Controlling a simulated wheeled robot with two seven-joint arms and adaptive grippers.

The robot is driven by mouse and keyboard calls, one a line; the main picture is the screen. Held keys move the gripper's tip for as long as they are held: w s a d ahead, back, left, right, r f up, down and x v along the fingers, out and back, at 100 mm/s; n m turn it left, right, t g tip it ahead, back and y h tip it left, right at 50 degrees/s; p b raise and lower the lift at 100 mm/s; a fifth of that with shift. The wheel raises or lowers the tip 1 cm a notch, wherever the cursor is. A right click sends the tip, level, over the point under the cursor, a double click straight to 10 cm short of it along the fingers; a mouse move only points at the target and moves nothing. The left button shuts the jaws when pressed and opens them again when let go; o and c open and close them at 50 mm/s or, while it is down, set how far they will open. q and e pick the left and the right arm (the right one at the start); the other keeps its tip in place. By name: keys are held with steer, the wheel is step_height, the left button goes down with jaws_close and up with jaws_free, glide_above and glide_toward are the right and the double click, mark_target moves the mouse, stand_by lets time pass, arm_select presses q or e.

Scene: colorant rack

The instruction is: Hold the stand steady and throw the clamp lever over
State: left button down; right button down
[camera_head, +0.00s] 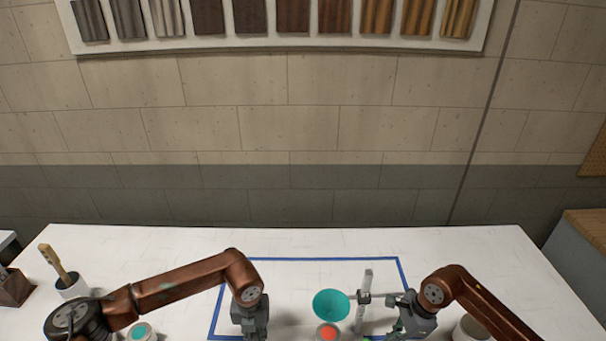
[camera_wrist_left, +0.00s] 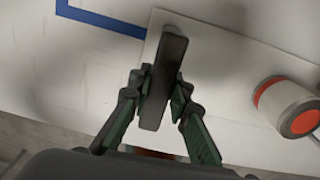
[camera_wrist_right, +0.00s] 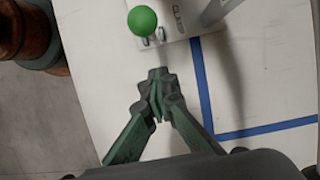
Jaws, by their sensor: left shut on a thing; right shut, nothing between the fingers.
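The stand has a pale base plate (camera_wrist_left: 228,70) and an upright metal post (camera_head: 365,292) that carries a teal funnel (camera_head: 331,305). My left gripper (camera_head: 250,332) is shut on a dark grey upright grip (camera_wrist_left: 165,75) at the plate's end. The clamp lever's green ball knob (camera_wrist_right: 142,21) shows in the right wrist view, beside the "CLAMP" lettering on the base. My right gripper (camera_wrist_right: 156,80) is shut and empty, with its fingertips apart from the knob in that picture. In the head view my right gripper (camera_head: 398,328) is right of the post.
A pot with an orange-red top (camera_head: 327,333) sits below the funnel; it also shows in the left wrist view (camera_wrist_left: 290,105). Blue tape (camera_head: 310,259) outlines the work area.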

steer(key=c, duration=2.2)
jaws_free()
steer(key=shift+c, duration=0.2)
steer(key=shift+r, duration=0.1)
